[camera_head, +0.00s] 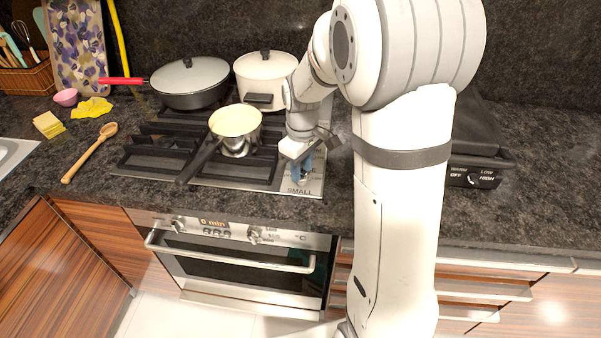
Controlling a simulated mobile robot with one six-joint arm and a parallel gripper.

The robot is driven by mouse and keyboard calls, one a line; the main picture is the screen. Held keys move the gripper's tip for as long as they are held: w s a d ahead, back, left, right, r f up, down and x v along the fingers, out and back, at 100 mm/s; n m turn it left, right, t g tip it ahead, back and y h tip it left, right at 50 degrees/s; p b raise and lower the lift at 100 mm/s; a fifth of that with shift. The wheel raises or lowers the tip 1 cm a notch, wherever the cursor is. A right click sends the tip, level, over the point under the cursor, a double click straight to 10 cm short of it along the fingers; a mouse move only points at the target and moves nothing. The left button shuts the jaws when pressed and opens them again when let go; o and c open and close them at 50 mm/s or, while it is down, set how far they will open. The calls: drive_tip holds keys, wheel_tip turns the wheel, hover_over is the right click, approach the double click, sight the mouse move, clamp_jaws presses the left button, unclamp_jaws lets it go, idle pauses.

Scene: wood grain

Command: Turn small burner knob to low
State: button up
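The small burner knob sits at the front right corner of the stovetop, just above the printed word SMALL (299,191). My gripper (301,172) points down over this spot, with bluish fingers at its tip. The fingers hide most of the knob, and its setting cannot be read. I cannot tell whether the fingers touch the knob or how far apart they are. My white arm comes in from the upper right and covers the area right of the stovetop (322,183).
A saucepan (236,125) stands left of my gripper, its dark handle reaching front left. A white pot (264,75) and a lidded pan (190,80) stand behind. A dark appliance (478,165) is right of my arm. A wooden spoon (88,154) lies on the left counter.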

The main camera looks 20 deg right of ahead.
drive_tip(key=c, duration=0.6)
drive_tip(key=m, duration=0.4)
drive_tip(key=shift+m, duration=0.3)
drive_tip(key=m, duration=0.4)
drive_tip(key=shift+m, duration=0.3)
drive_tip(key=shift+m, duration=0.8)
drive_tip(key=m, duration=0.3)
